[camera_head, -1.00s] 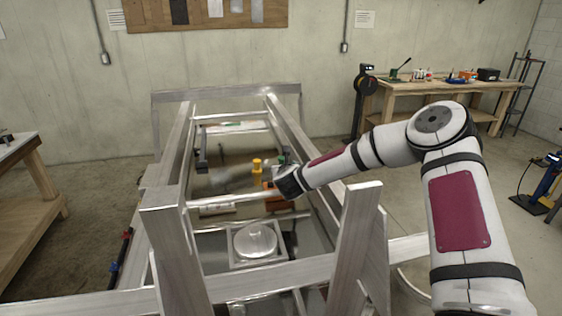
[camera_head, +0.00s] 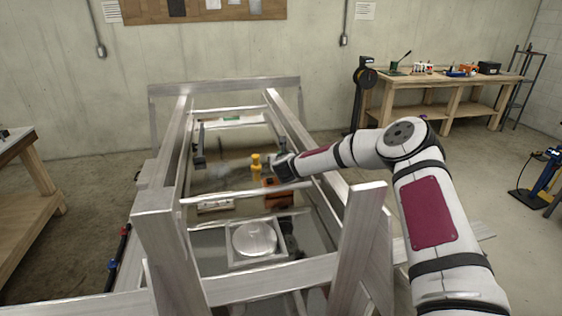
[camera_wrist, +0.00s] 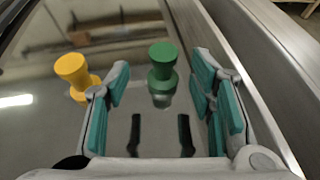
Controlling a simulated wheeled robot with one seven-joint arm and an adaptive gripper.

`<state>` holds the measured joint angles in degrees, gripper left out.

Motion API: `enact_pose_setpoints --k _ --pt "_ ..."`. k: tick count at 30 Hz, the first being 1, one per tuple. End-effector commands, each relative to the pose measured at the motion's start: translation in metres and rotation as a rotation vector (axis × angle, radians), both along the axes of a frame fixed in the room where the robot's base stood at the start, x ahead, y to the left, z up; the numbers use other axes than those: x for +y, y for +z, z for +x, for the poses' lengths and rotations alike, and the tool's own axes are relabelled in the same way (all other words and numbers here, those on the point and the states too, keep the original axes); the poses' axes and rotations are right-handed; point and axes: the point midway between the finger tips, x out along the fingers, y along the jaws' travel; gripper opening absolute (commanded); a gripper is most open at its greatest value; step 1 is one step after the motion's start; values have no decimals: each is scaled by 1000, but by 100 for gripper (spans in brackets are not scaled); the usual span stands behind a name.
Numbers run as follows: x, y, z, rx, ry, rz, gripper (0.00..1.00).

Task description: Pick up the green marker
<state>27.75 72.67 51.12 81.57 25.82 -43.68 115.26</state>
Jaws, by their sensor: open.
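The green marker (camera_wrist: 162,68) stands upright on a shiny surface in the wrist view, a spool-like piece with a wide top. My gripper (camera_wrist: 162,95) is open, with its teal-padded fingers to the left and right of the marker's near side. The marker lies between and slightly beyond the fingers, and I see no contact. In the head view my gripper (camera_head: 278,168) is small and hangs inside the trailer frame; the green marker cannot be made out there.
A yellow marker (camera_wrist: 76,74) stands just left of my left finger; it also shows in the head view (camera_head: 256,167). A metal rail (camera_wrist: 235,50) runs close along the right. The aluminium trailer frame (camera_head: 160,200) surrounds the area. A round metal disc (camera_head: 254,238) lies nearer.

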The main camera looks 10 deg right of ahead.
Motion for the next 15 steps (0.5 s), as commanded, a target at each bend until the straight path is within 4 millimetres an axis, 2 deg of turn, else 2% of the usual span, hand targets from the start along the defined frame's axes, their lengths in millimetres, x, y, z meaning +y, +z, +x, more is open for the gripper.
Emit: enact_pose_setpoints --k 4,15 --pt "-2 -3 7 0 0 0 50" --pt "-11 -16 45 0 -1 1 50"
